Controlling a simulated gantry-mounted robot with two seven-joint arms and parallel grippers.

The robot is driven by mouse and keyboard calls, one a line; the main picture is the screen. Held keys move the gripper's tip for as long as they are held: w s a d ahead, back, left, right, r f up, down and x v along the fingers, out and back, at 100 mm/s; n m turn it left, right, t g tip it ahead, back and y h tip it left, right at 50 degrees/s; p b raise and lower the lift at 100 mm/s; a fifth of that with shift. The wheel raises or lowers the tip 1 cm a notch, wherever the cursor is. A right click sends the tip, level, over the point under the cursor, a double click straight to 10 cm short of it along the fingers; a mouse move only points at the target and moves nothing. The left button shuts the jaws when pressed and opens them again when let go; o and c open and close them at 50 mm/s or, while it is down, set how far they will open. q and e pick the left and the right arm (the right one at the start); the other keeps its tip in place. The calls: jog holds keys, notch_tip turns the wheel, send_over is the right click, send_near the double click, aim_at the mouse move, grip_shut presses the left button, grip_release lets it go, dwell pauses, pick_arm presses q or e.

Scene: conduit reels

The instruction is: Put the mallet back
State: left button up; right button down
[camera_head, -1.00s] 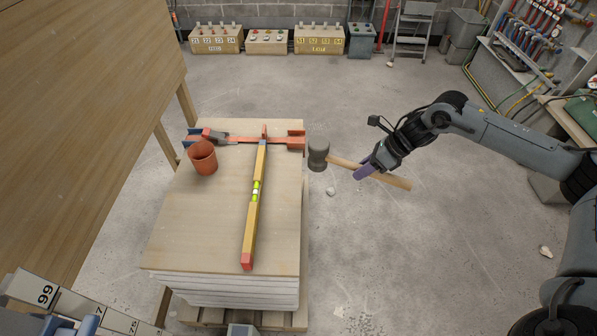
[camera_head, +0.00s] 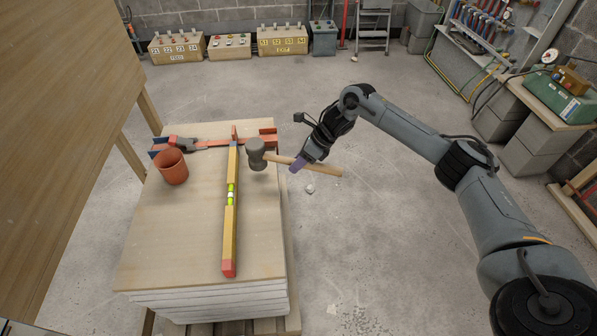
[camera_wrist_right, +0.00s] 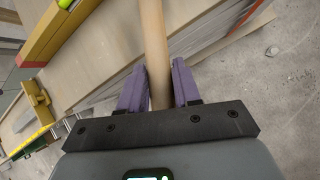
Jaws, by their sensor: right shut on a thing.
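The mallet (camera_head: 257,154) has a dark grey head and a pale wooden handle. My right gripper (camera_head: 297,167) is shut on the handle, with the handle's end sticking out to the right. In the head view the mallet's head appears over the right edge of the board stack (camera_head: 160,245); I cannot tell whether it touches the top. In the right wrist view the wooden handle (camera_wrist_right: 154,50) runs between the purple fingers of the right gripper (camera_wrist_right: 158,90), and the mallet's head is out of frame. My left gripper is not in view.
On the stack lie a yellow spirit level (camera_head: 230,215) with red ends, an orange and blue tool (camera_head: 205,143) across the back, and a terracotta cup (camera_head: 173,167). A large wooden panel (camera_head: 60,120) stands at left. Floor right of the stack is mostly clear.

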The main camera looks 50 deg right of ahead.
notch_tip(320, 180, down, 4)
jog(key=shift+r+b, duration=0.15)
jog(key=shift+b, duration=0.7)
jog(key=c, duration=0.8)
grip_release()
jog(key=p+v, duration=0.4)
jog(key=v, duration=0.8)
jog(key=shift+s, duration=0.1)
